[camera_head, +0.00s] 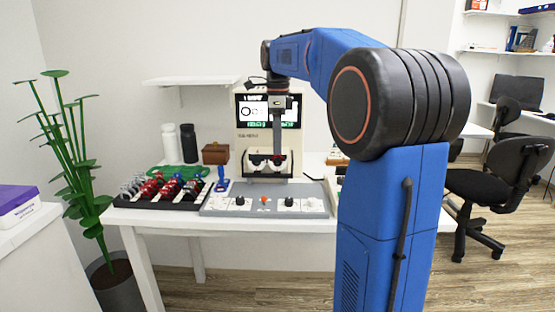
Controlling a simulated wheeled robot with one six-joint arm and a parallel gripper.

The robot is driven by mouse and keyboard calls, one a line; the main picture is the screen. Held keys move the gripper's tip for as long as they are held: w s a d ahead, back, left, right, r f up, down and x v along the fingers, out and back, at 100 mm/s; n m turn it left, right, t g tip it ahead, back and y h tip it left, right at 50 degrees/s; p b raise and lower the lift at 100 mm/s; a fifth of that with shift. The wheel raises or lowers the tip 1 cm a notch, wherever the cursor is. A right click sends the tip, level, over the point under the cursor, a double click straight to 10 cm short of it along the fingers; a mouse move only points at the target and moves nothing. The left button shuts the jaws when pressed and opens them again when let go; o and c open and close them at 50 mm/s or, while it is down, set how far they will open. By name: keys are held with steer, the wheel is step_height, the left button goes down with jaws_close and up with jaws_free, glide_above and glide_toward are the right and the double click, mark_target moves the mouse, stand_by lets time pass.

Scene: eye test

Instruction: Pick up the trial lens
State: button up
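A black tray (125,203) on the left of the white table holds rows of round-topped pieces with red, black and silver handles (152,187). These look like the trial lenses, but single lenses are too small to tell apart. My gripper (277,152) hangs down in front of the eye test machine (240,110), to the right of the tray and apart from it. Its fingertips are small and dark, and I cannot tell whether they are open or hold anything. A white and dark spectacle-like piece (254,163) sits low on the machine, behind or beside the fingertips.
A grey control panel (220,206) with knobs and a blue joystick (221,180) lie at the table's (270,224) front. Two bottles (189,143), (171,143) and a brown box (215,154) stand behind the tray. A wall shelf (195,82) is above. My blue arm hides the table's right part.

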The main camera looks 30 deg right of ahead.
steer(key=shift+f, duration=0.55)
jaws_close()
steer(key=shift+r, duration=0.1)
